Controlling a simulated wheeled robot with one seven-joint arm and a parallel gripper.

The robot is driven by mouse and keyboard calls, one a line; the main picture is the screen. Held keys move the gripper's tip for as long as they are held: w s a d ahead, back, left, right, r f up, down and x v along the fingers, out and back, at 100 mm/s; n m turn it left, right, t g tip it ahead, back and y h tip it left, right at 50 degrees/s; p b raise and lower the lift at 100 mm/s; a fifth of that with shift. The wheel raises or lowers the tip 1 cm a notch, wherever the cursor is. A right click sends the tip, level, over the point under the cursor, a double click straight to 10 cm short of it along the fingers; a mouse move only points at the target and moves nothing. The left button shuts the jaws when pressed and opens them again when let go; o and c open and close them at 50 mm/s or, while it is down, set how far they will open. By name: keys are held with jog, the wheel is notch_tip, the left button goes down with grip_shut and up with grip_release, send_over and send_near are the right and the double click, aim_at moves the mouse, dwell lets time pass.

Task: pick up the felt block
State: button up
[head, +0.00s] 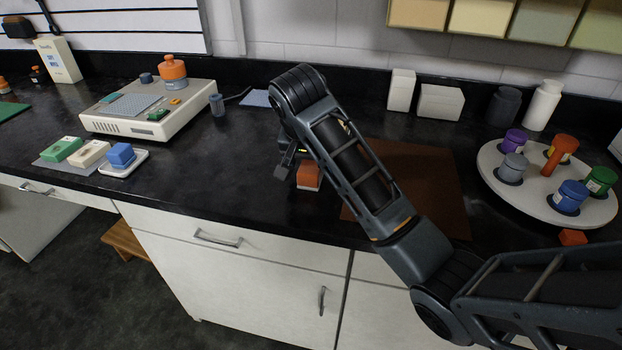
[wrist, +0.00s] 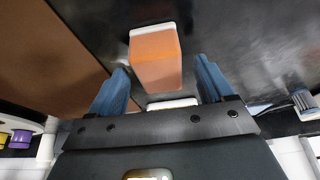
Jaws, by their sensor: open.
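An orange block (head: 309,176) with a pale edge stands on the dark counter near its front edge, partly hidden behind my arm. No label shows, so I cannot confirm that it is the felt one. It also shows in the wrist view (wrist: 156,58), in line with the gap between my blue fingers. My gripper (head: 288,163) is open and is beside or just above the block in the head view. In the wrist view my gripper (wrist: 161,68) has one finger on each side of the block, and I see no contact.
A brown mat (head: 435,195) lies right of the block. A round white tray (head: 535,203) with several coloured jars stands farther right. A pale scale-like device (head: 165,118) stands left, with green (head: 62,149), cream (head: 90,153) and blue (head: 121,154) blocks before it.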

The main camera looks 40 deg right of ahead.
jog(key=shift+x, duration=0.75)
jog(key=c, duration=1.1)
